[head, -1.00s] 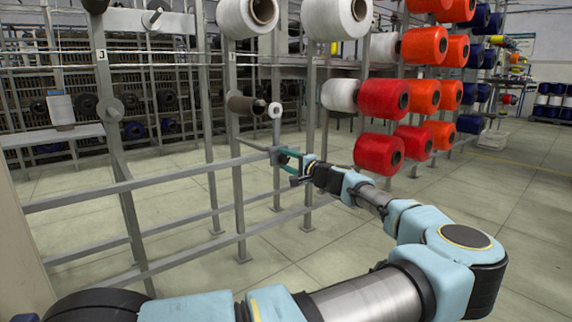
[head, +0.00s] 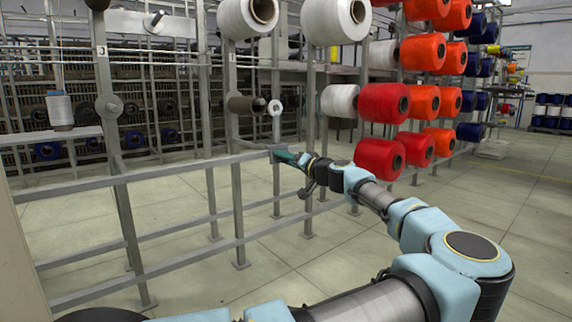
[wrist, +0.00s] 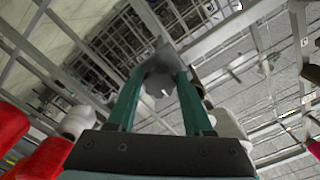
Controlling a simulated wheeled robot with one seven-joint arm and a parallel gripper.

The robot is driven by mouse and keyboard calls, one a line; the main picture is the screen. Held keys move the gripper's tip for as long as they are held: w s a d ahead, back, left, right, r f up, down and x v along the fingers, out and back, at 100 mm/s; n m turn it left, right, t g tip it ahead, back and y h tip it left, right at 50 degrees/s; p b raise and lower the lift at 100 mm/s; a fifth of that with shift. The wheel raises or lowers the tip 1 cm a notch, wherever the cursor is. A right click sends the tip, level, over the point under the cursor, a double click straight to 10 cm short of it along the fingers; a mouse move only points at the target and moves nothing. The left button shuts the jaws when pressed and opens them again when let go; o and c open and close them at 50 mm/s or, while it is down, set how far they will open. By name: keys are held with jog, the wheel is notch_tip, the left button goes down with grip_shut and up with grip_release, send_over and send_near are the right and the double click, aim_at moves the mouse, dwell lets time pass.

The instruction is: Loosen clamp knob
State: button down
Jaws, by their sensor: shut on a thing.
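My gripper (head: 286,156) reaches the upper rail of the grey metal frame in the head view, at an upright post. In the wrist view its two teal fingers (wrist: 159,76) stand on either side of a grey clamp knob (wrist: 158,88) and are shut on it. The knob sits against a grey metal part of the frame. In the head view the knob is too small and too covered by the fingers to make out.
The grey rail (head: 190,164) runs left from my gripper. White spools (head: 335,20) hang above, and red spools (head: 384,102) stand just right of my wrist. A brown spool (head: 246,105) sits above the rail. Open tiled floor (head: 440,200) lies to the right.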

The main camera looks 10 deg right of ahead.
jog(key=shift+n, duration=0.5)
jog(key=shift+c, duration=1.5)
grip_release()
jog(key=p+v, duration=0.2)
jog(key=v, duration=0.8)
jog(key=shift+s+d+p, duration=0.2)
jog(key=shift+s+p, duration=0.1)
jog(key=shift+p, duration=0.1)
